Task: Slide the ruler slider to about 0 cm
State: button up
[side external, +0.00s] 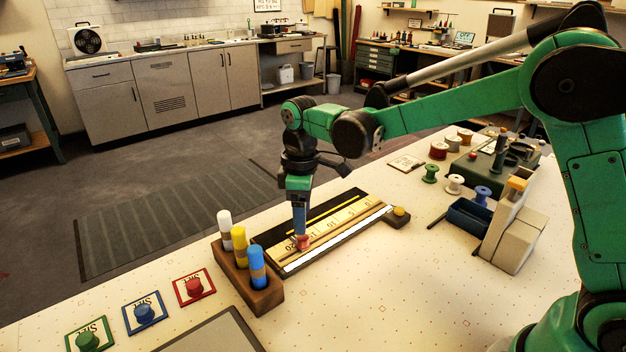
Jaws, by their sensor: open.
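The ruler (350,214) is a pale yellow scale with dark numbers on a dark board, lying on the table from lower left to upper right. Its numbers are too small to read surely. A red slider (303,243) sits on the ruler toward its lower-left end. My gripper (301,235) points down right at the slider and hides part of it. The jaws are open; I cannot tell whether they touch the slider.
A wooden holder (262,295) with white, yellow and blue-capped tubes stands close left of the ruler. A yellow knob (400,212) is by the ruler's right end. A blue tray (469,217) and thread spools (430,173) are farther right. Coloured buttons (146,313) lie front left.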

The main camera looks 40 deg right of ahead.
aim_at(303, 242)
notch_tip(303, 242, down, 5)
dwell(0.3)
grip_shut()
dwell(1.4)
